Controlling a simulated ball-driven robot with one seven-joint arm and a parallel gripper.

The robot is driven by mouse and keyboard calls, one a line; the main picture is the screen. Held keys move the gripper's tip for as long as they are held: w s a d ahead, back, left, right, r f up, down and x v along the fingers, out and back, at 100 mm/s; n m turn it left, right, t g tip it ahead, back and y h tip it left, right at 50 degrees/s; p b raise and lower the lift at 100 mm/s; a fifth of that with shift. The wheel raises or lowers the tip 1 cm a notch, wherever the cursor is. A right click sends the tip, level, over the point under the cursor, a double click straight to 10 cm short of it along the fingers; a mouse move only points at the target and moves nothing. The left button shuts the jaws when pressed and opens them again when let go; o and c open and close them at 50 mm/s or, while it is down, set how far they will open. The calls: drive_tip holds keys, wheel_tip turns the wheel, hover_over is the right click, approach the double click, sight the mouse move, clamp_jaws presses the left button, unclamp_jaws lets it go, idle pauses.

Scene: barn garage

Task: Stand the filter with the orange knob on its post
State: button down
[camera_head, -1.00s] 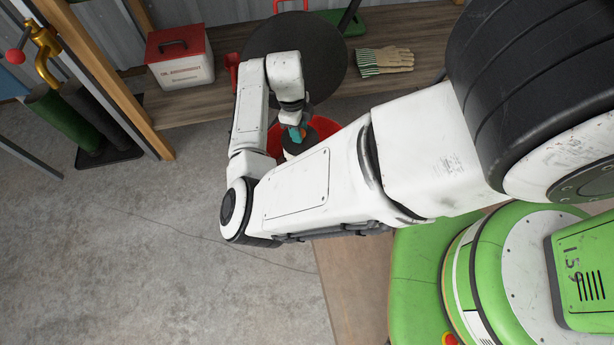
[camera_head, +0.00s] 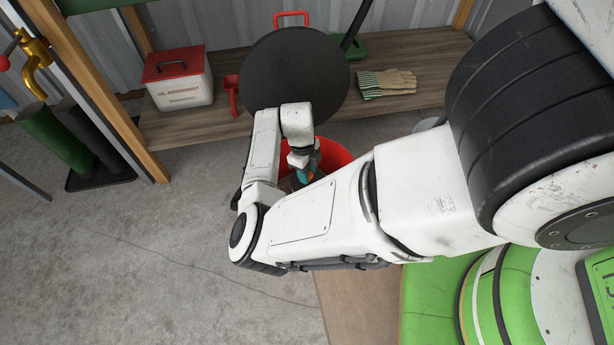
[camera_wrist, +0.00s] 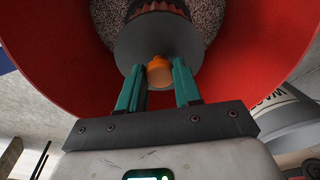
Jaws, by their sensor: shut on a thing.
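In the wrist view the filter (camera_wrist: 158,38) has a grey round cap, a dark red ribbed body beyond it, and an orange knob (camera_wrist: 159,74) in the middle of the cap. My gripper (camera_wrist: 160,68) has its teal fingers shut on either side of the knob. The filter is over or inside a red round tub (camera_wrist: 245,75) with a speckled surface inside. In the head view my gripper (camera_head: 305,174) is at the red tub (camera_head: 338,153), and my arm hides most of the filter. I cannot make out the post in either view.
A large black disc (camera_head: 295,75) stands over the wooden shelf (camera_head: 215,127) behind the tub. The shelf holds a red-lidded box (camera_head: 178,80), a red scoop (camera_head: 232,95) and gloves (camera_head: 387,83). A grey bucket (camera_wrist: 285,115) stands beside the tub. Floor at left is open.

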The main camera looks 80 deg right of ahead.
drive_tip(key=shift+f, duration=0.65)
drive_tip(key=c, duration=0.8)
unclamp_jaws()
